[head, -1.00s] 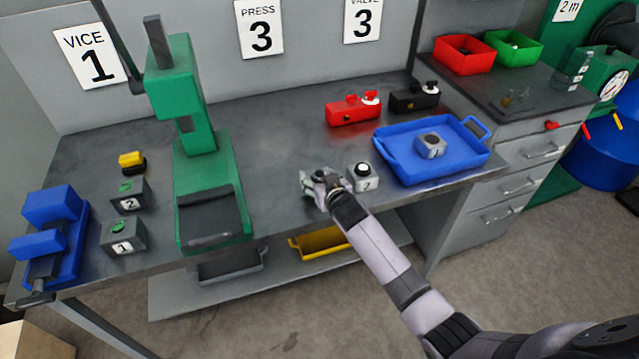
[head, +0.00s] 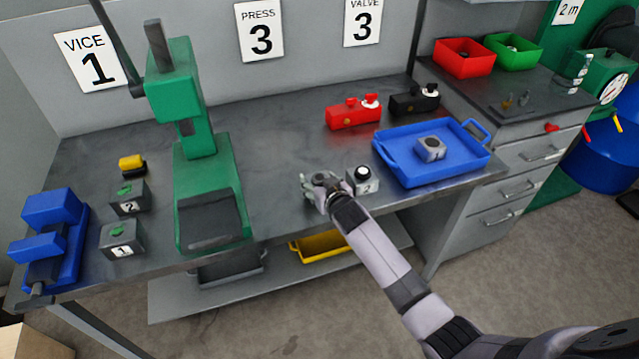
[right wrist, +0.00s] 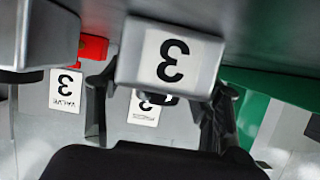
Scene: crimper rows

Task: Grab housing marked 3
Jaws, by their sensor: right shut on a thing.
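The housing marked 3 (right wrist: 170,58) is a pale grey block; its white label shows upside down in the right wrist view. My right gripper (right wrist: 160,105) is shut on it, with one dark finger on either side. In the head view my right gripper (head: 315,190) is low over the front of the bench, left of a grey housing marked 2 (head: 362,182). The gripper mostly hides the held housing there, and I cannot tell whether it touches the bench. My left gripper is not in view.
Housings marked 1 (head: 122,240) and 2 (head: 129,198) stand at left between a blue vice (head: 50,230) and a green press (head: 205,180). A blue tray (head: 460,165) with a grey block (head: 430,149) is at right. Red (head: 353,113) and black (head: 413,101) units stand behind.

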